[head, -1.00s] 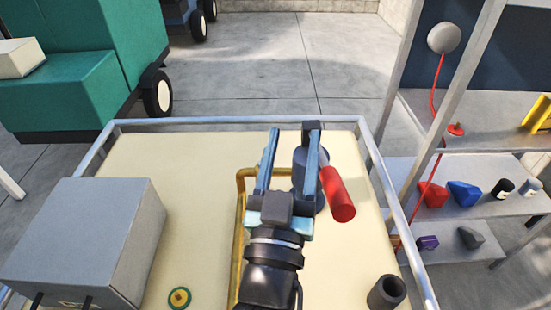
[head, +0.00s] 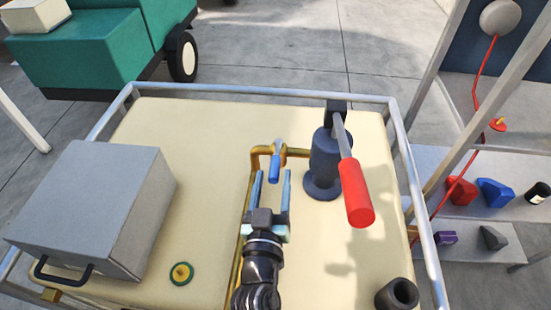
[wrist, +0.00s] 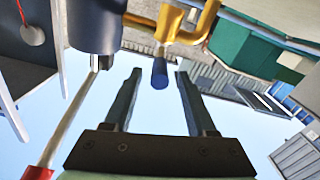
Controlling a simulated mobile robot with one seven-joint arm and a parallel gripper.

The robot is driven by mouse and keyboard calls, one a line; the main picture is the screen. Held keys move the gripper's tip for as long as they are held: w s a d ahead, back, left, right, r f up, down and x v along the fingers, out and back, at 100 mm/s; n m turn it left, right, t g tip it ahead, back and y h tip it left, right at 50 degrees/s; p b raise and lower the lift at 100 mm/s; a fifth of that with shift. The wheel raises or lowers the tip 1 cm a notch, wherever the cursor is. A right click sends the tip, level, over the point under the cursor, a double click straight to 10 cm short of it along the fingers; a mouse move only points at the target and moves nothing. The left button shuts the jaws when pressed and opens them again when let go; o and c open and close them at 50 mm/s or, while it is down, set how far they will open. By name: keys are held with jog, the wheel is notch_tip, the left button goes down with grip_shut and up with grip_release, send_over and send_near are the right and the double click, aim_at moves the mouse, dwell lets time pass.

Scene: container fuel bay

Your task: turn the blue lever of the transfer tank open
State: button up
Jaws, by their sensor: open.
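The blue lever (head: 275,168) sits on a brass valve of the yellow pipe (head: 262,151) on top of the cream transfer tank (head: 215,130). In the head view its blue grip points toward me. My gripper (head: 273,178) is open, its two fingers on either side of the lever's grip in the picture. In the wrist view the blue lever (wrist: 160,73) shows between and beyond the open fingertips (wrist: 157,75). No contact between fingers and lever shows.
A dark hand pump (head: 324,165) with a red handle (head: 356,193) stands close to the right. A grey box (head: 90,205) is at the left, a dark cup (head: 397,294) at the front right. A metal rail (head: 260,91) borders the tank top.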

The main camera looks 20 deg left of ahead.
aim_at(276, 159)
jog(key=shift+x, duration=2.55)
grip_shut()
